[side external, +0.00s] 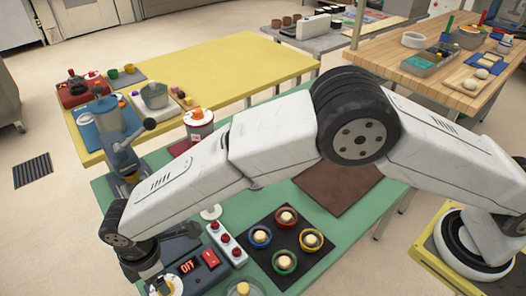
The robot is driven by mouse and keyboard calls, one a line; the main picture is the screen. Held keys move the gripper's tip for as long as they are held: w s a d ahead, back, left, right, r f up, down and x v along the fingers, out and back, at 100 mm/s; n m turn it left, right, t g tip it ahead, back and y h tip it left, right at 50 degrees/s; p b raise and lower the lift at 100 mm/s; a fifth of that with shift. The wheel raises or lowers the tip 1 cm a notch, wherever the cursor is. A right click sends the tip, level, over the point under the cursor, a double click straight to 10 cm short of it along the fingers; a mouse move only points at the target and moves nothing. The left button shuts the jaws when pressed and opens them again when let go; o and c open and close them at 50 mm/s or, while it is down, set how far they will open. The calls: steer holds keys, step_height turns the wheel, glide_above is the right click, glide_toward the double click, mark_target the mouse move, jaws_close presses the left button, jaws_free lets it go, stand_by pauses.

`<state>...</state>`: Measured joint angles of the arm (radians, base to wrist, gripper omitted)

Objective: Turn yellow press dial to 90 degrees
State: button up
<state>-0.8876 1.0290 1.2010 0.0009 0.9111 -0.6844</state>
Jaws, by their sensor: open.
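My gripper (160,286) points down at the lower left of the side view, open, with its fingertips close to the bottom edge. A round white dial-like part with a yellow piece (172,286) shows right by the fingers; it may be the yellow press dial. It is partly hidden by the gripper and cut by the frame, so its angle and any contact cannot be told. The dark press unit (215,272) beside it has a lit red display (187,267) and a red switch (210,258).
A grey strip with red buttons (226,243) stands right of the press. A black mat (285,239) carries several round pieces with coloured rims. A yellow-topped round item (243,289) is at the bottom edge. A blue-grey machine (115,135) stands behind my gripper. The green bench (222,283) has little room here.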

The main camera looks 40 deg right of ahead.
steer(key=shift+f, duration=2.45)
jaws_close()
